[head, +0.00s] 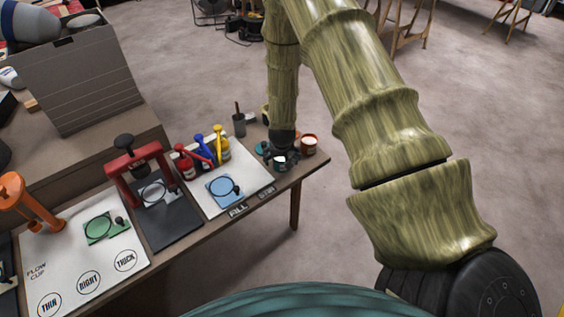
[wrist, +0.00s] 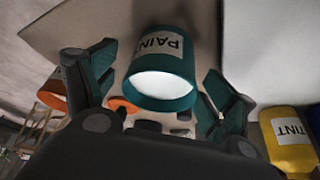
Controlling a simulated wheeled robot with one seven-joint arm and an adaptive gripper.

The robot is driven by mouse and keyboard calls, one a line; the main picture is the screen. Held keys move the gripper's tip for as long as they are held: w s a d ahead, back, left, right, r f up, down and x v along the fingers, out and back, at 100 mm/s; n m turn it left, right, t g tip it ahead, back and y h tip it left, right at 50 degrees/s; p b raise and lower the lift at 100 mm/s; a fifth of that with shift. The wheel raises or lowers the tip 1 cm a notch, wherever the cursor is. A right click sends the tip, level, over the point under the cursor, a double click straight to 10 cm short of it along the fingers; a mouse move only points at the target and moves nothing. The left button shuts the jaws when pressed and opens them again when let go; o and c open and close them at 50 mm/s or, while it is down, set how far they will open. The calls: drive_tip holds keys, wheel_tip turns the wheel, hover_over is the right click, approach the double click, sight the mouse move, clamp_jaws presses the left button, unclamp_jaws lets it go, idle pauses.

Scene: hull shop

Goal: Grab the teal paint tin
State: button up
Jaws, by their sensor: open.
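The teal paint tin (wrist: 160,92) shows in the wrist view with a white PAINT label and white contents at its open top. My gripper (wrist: 158,68) is open, with one finger to the left and one to the right of the tin. I see gaps between the fingers and the tin, so it is not gripped. In the head view my gripper (head: 280,158) is low over the right end of the bench, and it mostly hides the tin there.
An orange-brown tin (head: 308,146) stands close to the right of my gripper. To the left are yellow (head: 222,150), blue (head: 200,149) and red (head: 184,163) tint bottles on a white board. A grey cup (head: 239,124) stands behind. The bench edge is close on the right.

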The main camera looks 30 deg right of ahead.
drive_tip(key=c, duration=1.3)
drive_tip(key=shift+r, duration=0.2)
